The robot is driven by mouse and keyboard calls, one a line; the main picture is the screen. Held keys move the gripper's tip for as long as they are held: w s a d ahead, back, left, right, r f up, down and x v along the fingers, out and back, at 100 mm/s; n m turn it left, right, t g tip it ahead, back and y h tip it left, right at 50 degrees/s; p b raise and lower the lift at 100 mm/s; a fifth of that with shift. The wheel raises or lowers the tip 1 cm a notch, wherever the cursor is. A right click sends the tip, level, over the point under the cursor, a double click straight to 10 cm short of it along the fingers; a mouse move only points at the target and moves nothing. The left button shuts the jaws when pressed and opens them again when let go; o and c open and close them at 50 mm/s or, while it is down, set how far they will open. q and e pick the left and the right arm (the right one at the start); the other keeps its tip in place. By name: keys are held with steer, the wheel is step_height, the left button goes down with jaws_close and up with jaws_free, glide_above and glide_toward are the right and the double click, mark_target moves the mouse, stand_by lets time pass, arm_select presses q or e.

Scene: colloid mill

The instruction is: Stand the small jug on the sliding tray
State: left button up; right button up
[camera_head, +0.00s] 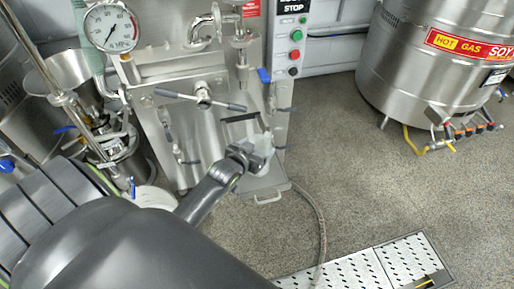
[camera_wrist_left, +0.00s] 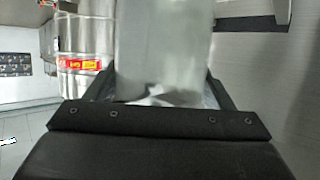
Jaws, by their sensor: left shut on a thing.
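The small jug (camera_head: 265,146) is a pale, translucent vessel at the end of my left arm in the head view. My left gripper (camera_head: 255,153) is shut on it. In the left wrist view the jug (camera_wrist_left: 160,45) stands up between the jaws and fills the upper middle. The sliding tray (camera_head: 270,184) is a flat metal plate with a front handle, low at the front of the steel machine. The jug appears over or near the tray's back part; the gripper partly hides both, and I cannot tell whether they touch. My right gripper is not in view.
A hose (camera_head: 320,225) runs along the floor right of the tray. A large kettle (camera_head: 430,75) stands back right. Open floor lies between.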

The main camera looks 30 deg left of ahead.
arm_select(q)
steer(key=shift+f, duration=0.15)
steer(key=o, duration=1.3)
steer(key=shift+c, duration=0.2)
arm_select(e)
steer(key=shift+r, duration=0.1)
arm_select(q)
steer(key=shift+r, duration=0.2)
steer(key=p+v, duration=0.2)
steer(key=v, duration=1)
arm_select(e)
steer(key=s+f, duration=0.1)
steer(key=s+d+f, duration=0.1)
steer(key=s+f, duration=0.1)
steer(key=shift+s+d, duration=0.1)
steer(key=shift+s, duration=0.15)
arm_select(q)
steer(key=shift+f, duration=0.1)
steer(key=shift+s, duration=0.1)
